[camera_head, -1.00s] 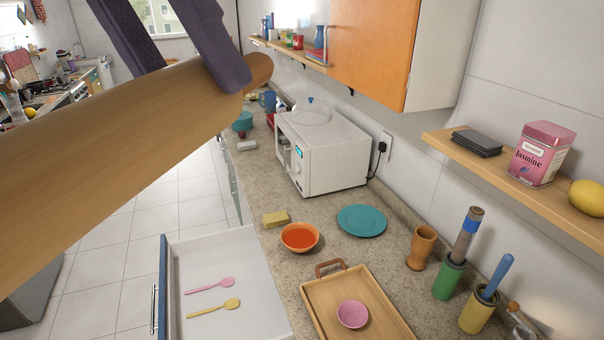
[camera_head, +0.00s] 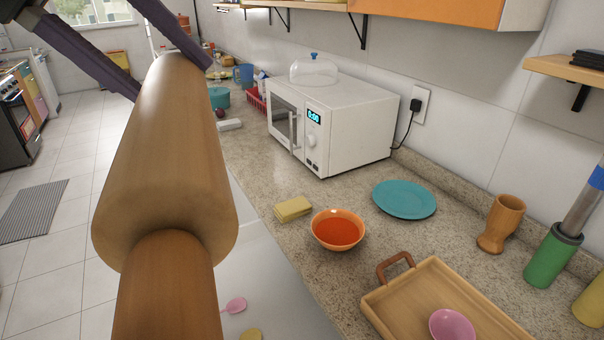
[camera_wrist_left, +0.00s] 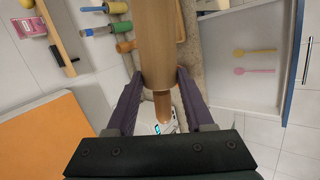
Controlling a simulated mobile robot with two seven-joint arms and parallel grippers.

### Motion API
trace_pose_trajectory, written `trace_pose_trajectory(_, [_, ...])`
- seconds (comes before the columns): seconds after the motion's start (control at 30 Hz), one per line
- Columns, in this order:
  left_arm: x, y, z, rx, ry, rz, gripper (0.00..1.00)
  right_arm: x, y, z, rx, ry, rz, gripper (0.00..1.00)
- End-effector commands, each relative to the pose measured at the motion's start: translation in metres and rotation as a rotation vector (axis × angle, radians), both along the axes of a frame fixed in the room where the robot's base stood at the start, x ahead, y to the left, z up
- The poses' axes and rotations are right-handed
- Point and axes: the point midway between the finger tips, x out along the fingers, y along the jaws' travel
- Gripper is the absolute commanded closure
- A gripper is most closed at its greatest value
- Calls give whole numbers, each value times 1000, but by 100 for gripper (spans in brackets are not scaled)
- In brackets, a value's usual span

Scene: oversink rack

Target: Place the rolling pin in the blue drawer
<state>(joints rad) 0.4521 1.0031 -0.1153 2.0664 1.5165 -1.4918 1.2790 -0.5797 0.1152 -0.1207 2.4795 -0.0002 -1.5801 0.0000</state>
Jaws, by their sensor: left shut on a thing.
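A wooden rolling pin (camera_head: 165,165) fills the left of the head view, held up close to the camera with a handle end towards me. My left gripper (camera_head: 172,72) is shut on the pin near its far end. In the left wrist view the pin (camera_wrist_left: 157,45) runs between the two fingers (camera_wrist_left: 160,88). The blue-fronted drawer is open; its white inside (camera_head: 262,270) shows partly behind the pin in the head view. In the left wrist view its blue front (camera_wrist_left: 297,50) is at the right, with a pink and a yellow spoon inside. My right gripper is not in view.
A granite counter (camera_head: 280,185) runs beside the drawer. It holds a white microwave (camera_head: 345,125), a yellow sponge (camera_head: 293,208), an orange bowl (camera_head: 338,230), a teal plate (camera_head: 404,200) and a wooden tray (camera_head: 385,300) with a pink bowl (camera_head: 452,326). Much of the drawer floor is bare.

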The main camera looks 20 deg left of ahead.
Motion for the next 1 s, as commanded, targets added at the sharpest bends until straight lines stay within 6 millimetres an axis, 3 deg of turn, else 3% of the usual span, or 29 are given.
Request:
trace_pose_trajectory(0.03, [2,3,-37,-6,-1,45,100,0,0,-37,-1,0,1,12])
trace_pose_trajectory(0.1, [7,9,-62,-10,-4,117,100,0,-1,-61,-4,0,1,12])
trace_pose_trajectory(0.6, [32,58,-229,-37,-35,648,100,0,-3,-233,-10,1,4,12])
trace_pose_trajectory(1.0, [41,102,-351,-48,-72,1092,100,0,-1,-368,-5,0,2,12])
